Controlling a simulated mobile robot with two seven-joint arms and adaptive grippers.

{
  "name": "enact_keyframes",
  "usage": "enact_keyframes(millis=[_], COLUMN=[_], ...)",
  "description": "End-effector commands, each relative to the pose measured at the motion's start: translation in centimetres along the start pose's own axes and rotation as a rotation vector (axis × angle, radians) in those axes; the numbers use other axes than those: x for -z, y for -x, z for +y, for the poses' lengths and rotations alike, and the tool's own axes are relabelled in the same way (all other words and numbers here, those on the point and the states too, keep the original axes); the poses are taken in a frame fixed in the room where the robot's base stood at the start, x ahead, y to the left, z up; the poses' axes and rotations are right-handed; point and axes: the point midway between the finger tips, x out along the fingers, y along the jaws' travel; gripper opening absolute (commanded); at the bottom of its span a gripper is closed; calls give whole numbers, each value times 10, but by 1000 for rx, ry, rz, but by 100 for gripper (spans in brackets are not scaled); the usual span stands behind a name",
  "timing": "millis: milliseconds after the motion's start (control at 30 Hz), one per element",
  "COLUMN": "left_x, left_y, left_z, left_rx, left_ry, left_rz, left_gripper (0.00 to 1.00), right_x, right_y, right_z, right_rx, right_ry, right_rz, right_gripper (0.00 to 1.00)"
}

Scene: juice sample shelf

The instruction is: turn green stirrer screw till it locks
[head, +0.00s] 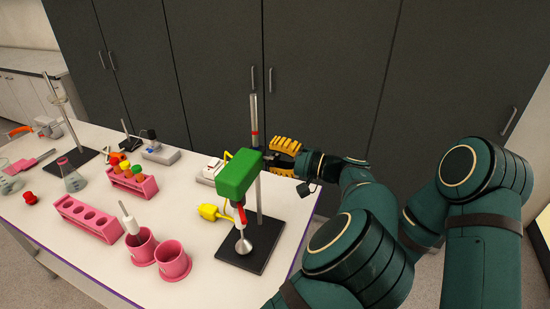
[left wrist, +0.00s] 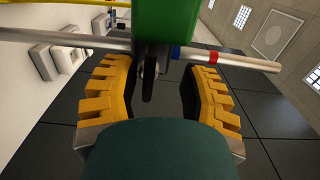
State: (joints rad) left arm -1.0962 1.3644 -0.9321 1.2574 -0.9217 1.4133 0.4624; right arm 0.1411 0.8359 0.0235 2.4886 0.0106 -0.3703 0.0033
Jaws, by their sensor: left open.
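The green stirrer (head: 239,174) is clamped on a vertical metal rod (head: 254,118) above a black base plate (head: 252,246). My left gripper (head: 272,154) is behind and to the right of the stirrer, near the rod. Its yellow fingers are open. In the left wrist view, the green stirrer (left wrist: 166,20) is at the top. A dark screw (left wrist: 149,75) with a flattened handle lies between the open fingers of the gripper (left wrist: 157,75), with gaps on both sides. The screw is hidden or too small to make out in the head view. My right gripper is not in view.
Pink beakers (head: 173,260), a pink tube rack (head: 90,219) and a rack with coloured caps (head: 132,180) stand left of the stirrer. A yellow tool (head: 214,212) is close beside it. Dark cabinets (head: 330,70) stand behind the white table (head: 130,285).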

Motion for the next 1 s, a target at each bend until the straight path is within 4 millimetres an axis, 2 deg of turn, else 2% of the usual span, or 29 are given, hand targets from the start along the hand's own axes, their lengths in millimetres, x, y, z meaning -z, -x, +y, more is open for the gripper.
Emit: enact_keyframes(millis=[133,167,233,267,333,400,433,467,500,1000], left_x=[0,-1,-1,-1,-1,-1,-1,-2,-2,-2], left_y=[0,0,0,0,-1,-2,-2,-2,-2,-1], left_z=[-28,-34,-49,-56,-69,-80,-84,-87,-90,-92], left_rx=[0,1,3,4,6,5,7,6,5,2], left_ry=[6,7,9,11,13,14,13,13,12,3], left_rz=[0,0,0,1,0,-2,-2,-3,-3,-1], left_gripper=[43,47,66,70,70,69,65,47,43,43], right_x=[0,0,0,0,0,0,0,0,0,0], right_y=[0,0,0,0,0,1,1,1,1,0], right_z=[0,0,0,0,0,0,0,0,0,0], right_rx=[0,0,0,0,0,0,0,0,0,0], right_ry=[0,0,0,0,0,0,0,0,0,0], right_rz=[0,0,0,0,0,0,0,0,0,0], right_gripper=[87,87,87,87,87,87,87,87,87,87])
